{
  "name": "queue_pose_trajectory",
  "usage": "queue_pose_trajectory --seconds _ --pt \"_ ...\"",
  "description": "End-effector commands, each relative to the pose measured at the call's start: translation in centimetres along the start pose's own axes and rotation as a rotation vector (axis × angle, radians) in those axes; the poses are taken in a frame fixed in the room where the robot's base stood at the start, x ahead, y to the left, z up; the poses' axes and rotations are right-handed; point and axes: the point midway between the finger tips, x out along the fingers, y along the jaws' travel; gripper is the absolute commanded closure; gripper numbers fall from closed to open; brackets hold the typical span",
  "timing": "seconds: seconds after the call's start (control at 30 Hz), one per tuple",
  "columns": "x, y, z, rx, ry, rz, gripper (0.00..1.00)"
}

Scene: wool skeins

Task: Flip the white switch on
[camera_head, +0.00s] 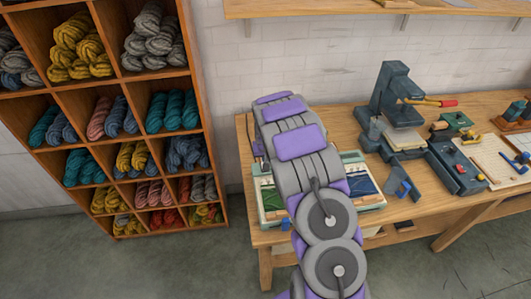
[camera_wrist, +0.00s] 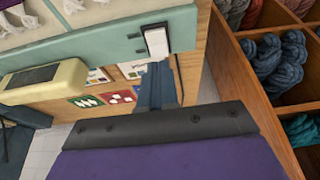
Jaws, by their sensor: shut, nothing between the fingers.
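The white switch (camera_wrist: 156,42) is a small white rocker in a dark mount, on the edge of a pale green case (camera_wrist: 95,48) in the wrist view. My gripper (camera_wrist: 157,68) shows there as narrow dark blue fingers, shut together and empty. Their tips are just below the switch in the picture; I cannot tell whether they touch it. In the head view the pale green case (camera_head: 375,201) is on the wooden table, partly covered by my arm. The switch and my gripper are hidden there.
A wooden shelf (camera_head: 86,100) of wool skeins stands left of the wooden table (camera_head: 265,238). A dark press (camera_head: 393,95) with a red-tipped lever and other tools are to the right of the case. A cream part (camera_wrist: 45,80) is beside the case's edge in the wrist view.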

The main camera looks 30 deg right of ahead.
Motion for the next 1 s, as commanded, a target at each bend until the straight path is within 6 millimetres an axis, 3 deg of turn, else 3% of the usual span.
queue_pose_trajectory --seconds 0.1,0.3,1.0 --pt "1.8 0.1 0.0 0.001 0.0 0.0 1.0" --pt "3.4 0.1 0.1 0.001 -0.001 0.001 1.0" --pt "3.9 -0.1 -0.2 0.0 -0.018 -0.004 1.0"
